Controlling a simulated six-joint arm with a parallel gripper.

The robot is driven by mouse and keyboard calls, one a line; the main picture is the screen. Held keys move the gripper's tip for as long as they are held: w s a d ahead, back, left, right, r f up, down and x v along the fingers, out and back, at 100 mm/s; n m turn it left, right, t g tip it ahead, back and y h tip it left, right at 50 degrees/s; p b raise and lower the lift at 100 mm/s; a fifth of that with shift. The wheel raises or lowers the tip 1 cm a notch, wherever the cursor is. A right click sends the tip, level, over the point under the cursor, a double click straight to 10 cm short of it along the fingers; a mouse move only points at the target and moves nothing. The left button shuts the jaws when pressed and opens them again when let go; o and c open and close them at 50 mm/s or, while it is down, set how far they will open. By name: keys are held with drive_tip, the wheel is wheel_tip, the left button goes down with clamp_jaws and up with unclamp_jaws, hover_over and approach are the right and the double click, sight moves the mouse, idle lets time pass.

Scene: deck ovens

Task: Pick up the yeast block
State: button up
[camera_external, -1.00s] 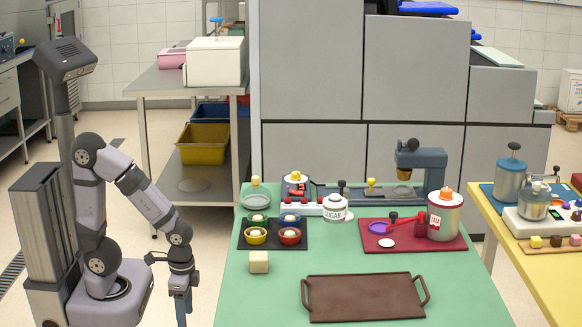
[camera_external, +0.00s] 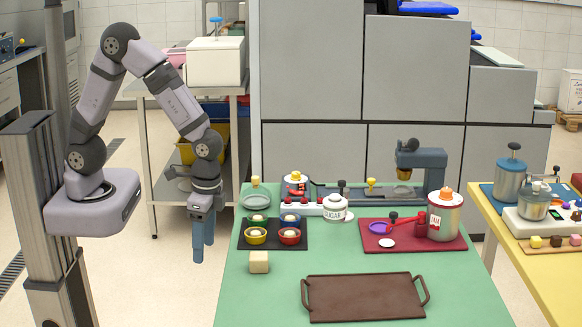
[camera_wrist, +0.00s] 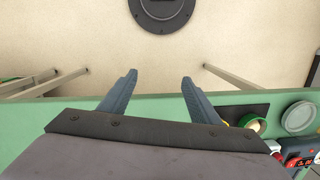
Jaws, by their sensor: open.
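The yeast block is most likely the small cream-coloured cube (camera_external: 259,262) on the green table (camera_external: 245,300), left of the brown tray in the external view. My gripper (camera_external: 203,255) points down, left of the table's left edge and of the cube, with nothing in it. In the wrist view my gripper (camera_wrist: 158,78) shows two fingers apart, with floor and the green table's edge (camera_wrist: 60,115) beyond them. The cube does not show in the wrist view.
A brown tray (camera_external: 365,298) lies right of the cube. A black tray (camera_external: 273,243) with several coloured bowls is behind it. A sugar jar (camera_external: 335,208) and a red board (camera_external: 400,246) with a jam jar (camera_external: 445,214) stand further right.

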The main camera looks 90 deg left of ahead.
sight(259, 255)
drive_tip(key=w+r+t, duration=0.1)
drive_tip(key=w, duration=0.3)
drive_tip(key=w+d+r+n+t, duration=0.1)
drive_tip(key=w+r, duration=0.1)
drive_tip(key=w, duration=0.2)
drive_tip(key=w+d+r, duration=0.1)
drive_tip(key=w, duration=0.3)
drive_tip(key=shift+r+t+b, duration=0.3)
drive_tip(key=shift+r+t, duration=0.05)
drive_tip(key=shift+t, duration=0.05)
drive_tip(key=shift+w+n, duration=0.2)
drive_tip(key=shift+n, duration=0.3)
drive_tip(key=shift+r+n, duration=0.1)
drive_tip(key=shift+n, duration=0.2)
drive_tip(key=shift+w+f+p, duration=0.2)
drive_tip(key=shift+f+p, duration=0.4)
drive_tip(key=shift+f, duration=1.25)
drive_tip(key=shift+w+f+p, duration=0.2)
drive_tip(key=shift+f+p, duration=0.4)
drive_tip(key=shift+f, duration=1.2)
drive_tip(key=c, duration=1.2)
